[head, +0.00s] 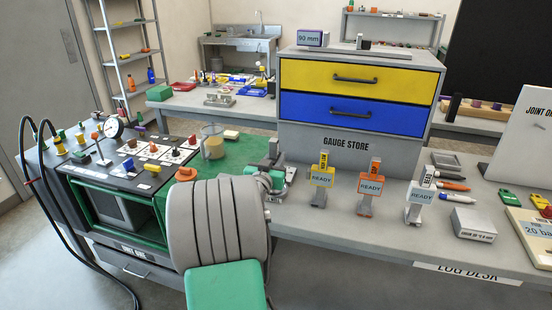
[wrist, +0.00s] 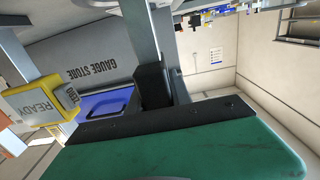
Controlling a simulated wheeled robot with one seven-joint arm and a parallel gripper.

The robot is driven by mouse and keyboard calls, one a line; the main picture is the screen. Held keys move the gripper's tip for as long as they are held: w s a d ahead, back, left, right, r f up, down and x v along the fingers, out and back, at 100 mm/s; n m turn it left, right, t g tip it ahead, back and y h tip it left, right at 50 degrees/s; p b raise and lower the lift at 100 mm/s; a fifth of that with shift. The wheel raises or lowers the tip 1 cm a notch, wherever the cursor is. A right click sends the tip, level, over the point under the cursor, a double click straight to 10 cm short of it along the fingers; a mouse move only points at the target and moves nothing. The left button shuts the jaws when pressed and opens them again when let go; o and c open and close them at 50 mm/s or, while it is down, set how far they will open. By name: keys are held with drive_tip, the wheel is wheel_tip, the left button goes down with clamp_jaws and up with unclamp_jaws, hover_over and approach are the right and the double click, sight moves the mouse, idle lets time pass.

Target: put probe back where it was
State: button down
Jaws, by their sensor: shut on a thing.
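My gripper (head: 272,168) is at the end of my arm, over the right end of the green mat and left of the yellow READY stand (head: 322,172). In the wrist view my gripper (wrist: 155,75) is shut on a dark block (wrist: 152,86) between its grey fingers. I cannot tell whether this block is the probe; most of it is hidden in the head view. The yellow stand's tag (wrist: 35,102) shows at left in the wrist view.
The gauge store (head: 347,142), with yellow and blue drawers, stands behind the stands. Pens and a grey box (head: 474,223) lie right.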

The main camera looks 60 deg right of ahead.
drive_tip(key=shift+f, duration=0.1)
drive_tip(key=c, duration=1.2)
unclamp_jaws()
drive_tip(key=shift+o, duration=0.2)
